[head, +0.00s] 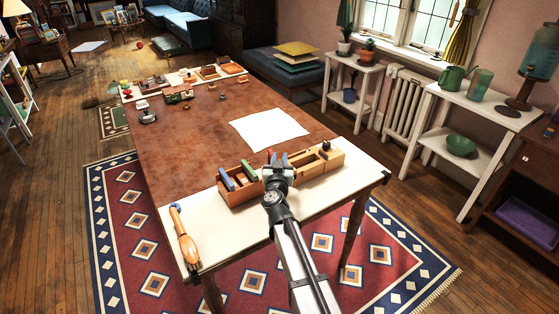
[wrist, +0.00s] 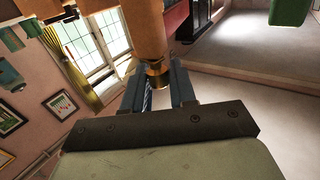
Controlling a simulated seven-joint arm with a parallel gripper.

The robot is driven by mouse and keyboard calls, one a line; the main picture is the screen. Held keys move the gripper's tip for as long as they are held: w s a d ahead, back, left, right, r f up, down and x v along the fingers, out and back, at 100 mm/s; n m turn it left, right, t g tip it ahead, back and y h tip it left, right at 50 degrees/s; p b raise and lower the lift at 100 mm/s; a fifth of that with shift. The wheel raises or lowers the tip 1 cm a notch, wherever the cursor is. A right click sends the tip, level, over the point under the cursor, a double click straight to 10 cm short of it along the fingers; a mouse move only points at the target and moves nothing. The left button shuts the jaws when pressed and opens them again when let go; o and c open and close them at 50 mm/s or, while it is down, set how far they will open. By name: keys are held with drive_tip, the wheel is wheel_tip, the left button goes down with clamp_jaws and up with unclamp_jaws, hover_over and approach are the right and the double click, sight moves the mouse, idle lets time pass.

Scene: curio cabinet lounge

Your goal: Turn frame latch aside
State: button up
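A wooden frame-like box (head: 240,192) stands on the pale near end of the table, with blue (head: 227,181) and green (head: 249,171) pieces along its top. My gripper (head: 278,162) is at the middle of this woodwork and hides part of it. In the wrist view, a small brass-coloured piece (wrist: 157,77) at the end of a tan wooden part (wrist: 146,28) sits between the fingers of my gripper (wrist: 157,85). The fingers stand apart on either side of it; contact is not clear. I cannot tell for certain whether the brass piece is the frame latch.
A second wooden box (head: 322,160) adjoins on the right. A wooden-handled tool (head: 184,236) lies at the table's near left corner. A white sheet (head: 268,129) lies behind the boxes. Several small objects line the far end. The table's middle left is clear.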

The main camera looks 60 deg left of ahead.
clamp_jaws()
drive_tip(key=shift+m+t+h, duration=0.3)
drive_tip(key=m+t+h, duration=0.2)
drive_tip(key=shift+a+t+h, duration=0.15)
drive_tip(key=shift+t+h, duration=0.15)
drive_tip(key=shift+t, duration=0.1)
drive_tip(key=shift+m+t+h, duration=1.2)
drive_tip(key=shift+m+h, duration=0.4)
drive_tip(key=shift+h, duration=0.3)
drive_tip(key=shift+o, duration=2.1)
unclamp_jaws()
